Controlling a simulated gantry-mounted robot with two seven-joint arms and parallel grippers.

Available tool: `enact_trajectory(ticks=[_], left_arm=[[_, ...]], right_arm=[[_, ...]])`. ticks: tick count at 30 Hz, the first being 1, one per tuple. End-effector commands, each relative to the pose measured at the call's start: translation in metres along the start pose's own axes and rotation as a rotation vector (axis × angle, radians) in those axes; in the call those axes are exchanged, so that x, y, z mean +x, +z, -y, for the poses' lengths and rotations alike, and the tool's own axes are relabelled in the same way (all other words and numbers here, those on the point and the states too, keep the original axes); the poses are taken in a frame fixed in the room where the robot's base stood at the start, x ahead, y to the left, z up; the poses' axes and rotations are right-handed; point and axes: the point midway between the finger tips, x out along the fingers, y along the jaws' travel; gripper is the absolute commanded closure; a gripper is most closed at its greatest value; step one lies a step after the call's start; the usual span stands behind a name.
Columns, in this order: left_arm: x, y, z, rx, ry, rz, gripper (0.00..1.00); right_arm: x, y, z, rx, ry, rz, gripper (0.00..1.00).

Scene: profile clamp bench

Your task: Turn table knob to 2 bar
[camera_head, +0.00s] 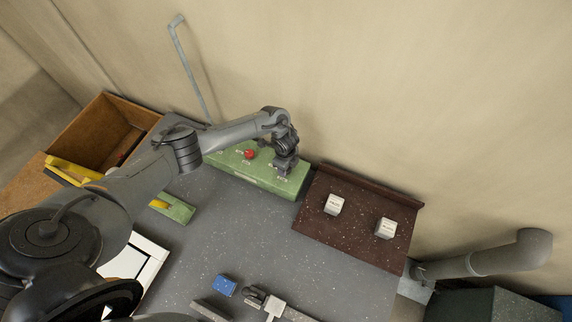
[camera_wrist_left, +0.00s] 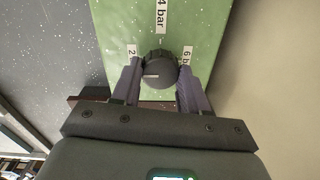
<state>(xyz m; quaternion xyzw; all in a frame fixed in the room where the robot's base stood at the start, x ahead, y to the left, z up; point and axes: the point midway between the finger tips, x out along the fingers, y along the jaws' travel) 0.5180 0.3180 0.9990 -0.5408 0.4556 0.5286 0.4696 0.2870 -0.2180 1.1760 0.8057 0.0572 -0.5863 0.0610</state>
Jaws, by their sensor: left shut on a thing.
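The table knob (camera_wrist_left: 160,70) is a dark round knob on the green panel (camera_wrist_left: 115,20), seen in the left wrist view. Labels for 2, 4 bar and 6 bar sit around it: 2 on the left, 4 bar at the top, 6 bar on the right. A pale line on the knob lies on its left half, roughly toward the 2 side; its exact reading is hard to tell. My left gripper (camera_wrist_left: 157,82) is shut on the knob, one finger at each side. In the head view my left gripper (camera_head: 286,170) hides the knob at the green panel's right end (camera_head: 262,180).
A red button (camera_head: 250,154) stands on the green panel, close to my left arm. A dark speckled board (camera_head: 330,240) with two pale blocks lies to the right. A blue block (camera_head: 225,285) is near the front. The grey tabletop (camera_head: 240,235) is clear between.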

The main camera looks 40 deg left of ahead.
Motion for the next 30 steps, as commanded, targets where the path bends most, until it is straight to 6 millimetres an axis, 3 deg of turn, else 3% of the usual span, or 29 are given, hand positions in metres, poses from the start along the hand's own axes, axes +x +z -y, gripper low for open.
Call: enact_trajectory(ticks=[12,13,17,30], left_arm=[[-0.0002,0.0000,0.0003,-0.008,-0.001,0.000,0.87],[-0.0002,0.0000,0.0003,-0.008,-0.001,0.000,0.52],[-0.0002,0.0001,0.0003,-0.007,-0.001,0.000,0.32],[-0.0086,0.0000,0.0009,-0.007,-0.002,-0.001,0.31]], right_arm=[[-0.0003,0.0002,-0.0018,-0.007,0.006,0.001,1.00],[-0.0003,0.0002,-0.0018,-0.007,0.006,0.001,1.00],[-0.0003,0.0002,-0.0017,-0.007,0.006,0.001,1.00],[-0.0012,-0.0006,0.0000,0.000,0.000,0.000,1.00]])
